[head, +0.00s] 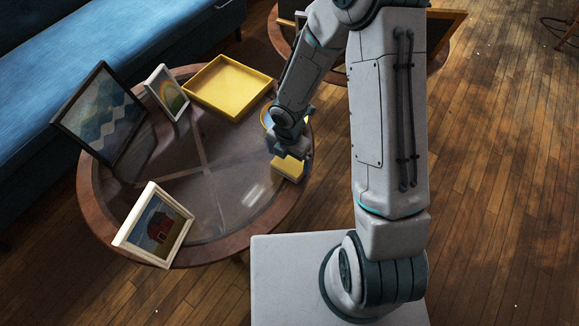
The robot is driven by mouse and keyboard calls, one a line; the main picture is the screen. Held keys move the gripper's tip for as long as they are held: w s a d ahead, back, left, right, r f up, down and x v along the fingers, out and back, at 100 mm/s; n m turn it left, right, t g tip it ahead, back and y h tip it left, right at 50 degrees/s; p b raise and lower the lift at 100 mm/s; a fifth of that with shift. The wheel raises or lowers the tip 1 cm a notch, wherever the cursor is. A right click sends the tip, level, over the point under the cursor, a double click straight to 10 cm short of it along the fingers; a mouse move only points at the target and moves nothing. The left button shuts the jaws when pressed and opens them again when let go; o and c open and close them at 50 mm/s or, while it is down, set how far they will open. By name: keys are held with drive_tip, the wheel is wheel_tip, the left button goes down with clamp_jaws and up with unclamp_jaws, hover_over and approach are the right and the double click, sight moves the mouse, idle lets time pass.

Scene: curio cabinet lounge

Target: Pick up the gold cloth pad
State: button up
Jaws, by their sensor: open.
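The gold cloth pad (287,168) is a small yellowish block lying near the right edge of the round glass-topped table (222,243). My gripper (290,153) is directly above the pad, pointing down and open. The gripper covers the far part of the pad. I cannot tell from this view whether the fingers touch it or stand around it.
A yellow tray (232,112) lies at the table's back. A round yellow-rimmed thing (266,117) is partly hidden behind my arm. Picture frames (103,115), (167,93) and (155,225) stand around the left side. A blue sofa (110,50) is behind. The table's middle is clear.

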sight(289, 164)
wheel_tip(289, 164, down, 4)
drive_tip(key=shift+f+b, duration=0.25)
drive_tip(key=shift+b, duration=0.9)
drive_tip(key=shift+r, duration=0.1)
drive_tip(key=c, duration=0.8)
drive_tip(key=shift+r+p, duration=0.4)
drive_tip(key=shift+r, duration=0.1)
wheel_tip(289, 164, up, 3)
drive_tip(key=shift+r+p, duration=0.2)
drive_tip(key=shift+p, duration=0.95)
drive_tip(key=d+r+p, duration=0.5)
drive_tip(key=d+r, duration=0.1)
drive_tip(key=d, duration=0.5)
drive_tip(key=shift+w+d+r+p, duration=0.3)
drive_tip(key=shift+w+d+p, duration=0.05)
drive_tip(key=shift+w+d, duration=0.05)
